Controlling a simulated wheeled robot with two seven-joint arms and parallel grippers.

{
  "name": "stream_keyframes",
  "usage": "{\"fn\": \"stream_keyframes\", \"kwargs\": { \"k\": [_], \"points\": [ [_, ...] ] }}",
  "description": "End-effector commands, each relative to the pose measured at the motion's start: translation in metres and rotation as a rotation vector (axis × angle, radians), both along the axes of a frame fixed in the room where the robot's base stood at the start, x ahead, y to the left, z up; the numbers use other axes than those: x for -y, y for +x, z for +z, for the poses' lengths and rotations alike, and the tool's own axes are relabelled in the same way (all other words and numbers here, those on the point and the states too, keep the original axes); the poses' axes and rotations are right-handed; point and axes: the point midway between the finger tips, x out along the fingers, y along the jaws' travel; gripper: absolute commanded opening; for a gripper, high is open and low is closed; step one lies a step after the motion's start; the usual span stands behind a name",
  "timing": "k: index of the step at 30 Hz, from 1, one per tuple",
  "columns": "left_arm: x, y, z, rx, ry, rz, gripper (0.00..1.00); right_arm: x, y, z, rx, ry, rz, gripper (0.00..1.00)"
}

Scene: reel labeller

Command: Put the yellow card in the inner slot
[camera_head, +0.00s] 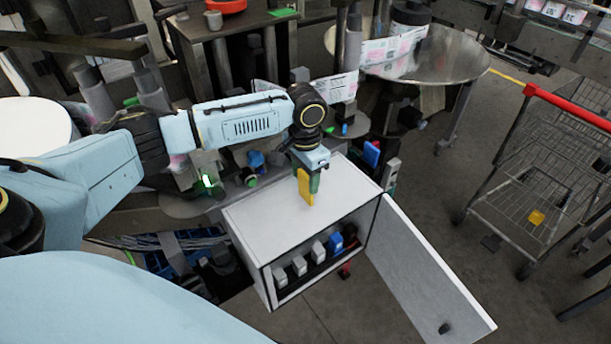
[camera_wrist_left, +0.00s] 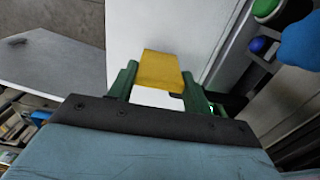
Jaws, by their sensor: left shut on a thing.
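My left gripper (camera_head: 308,180) is shut on the yellow card (camera_head: 305,190) and holds it over the white top of the cabinet (camera_head: 270,207). In the left wrist view the card (camera_wrist_left: 159,69) sits between the two green fingers of the gripper (camera_wrist_left: 158,82). The open front of the cabinet shows a row of slots with several grey-white cards (camera_head: 299,265) and a blue card (camera_head: 335,245). I cannot tell which slot is the inner one. My right gripper is out of view.
The cabinet door (camera_head: 425,270) stands open to the right. A small red object (camera_head: 345,271) lies by the cabinet's front. Machinery is behind and left of the cabinet.

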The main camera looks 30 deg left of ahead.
Motion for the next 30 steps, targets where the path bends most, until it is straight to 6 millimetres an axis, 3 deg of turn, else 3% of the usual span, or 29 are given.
{"fn": "stream_keyframes", "kwargs": {
  "k": [12,13,18,26,30],
  "points": [
    [0.0,0.0,-0.007,0.0,-0.001,0.0,0.22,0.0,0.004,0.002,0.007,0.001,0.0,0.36],
    [0.0,0.0,-0.007,0.0,-0.001,0.0,0.51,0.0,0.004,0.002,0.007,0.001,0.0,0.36],
    [0.0,0.0,-0.007,0.0,0.0,0.0,0.71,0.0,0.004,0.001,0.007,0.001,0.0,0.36],
    [0.0,0.0,-0.006,0.001,0.0,0.0,0.71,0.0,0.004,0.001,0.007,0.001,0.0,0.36],
    [0.0,0.001,0.004,0.003,0.0,0.0,0.71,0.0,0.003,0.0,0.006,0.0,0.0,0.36]
  ]
}}
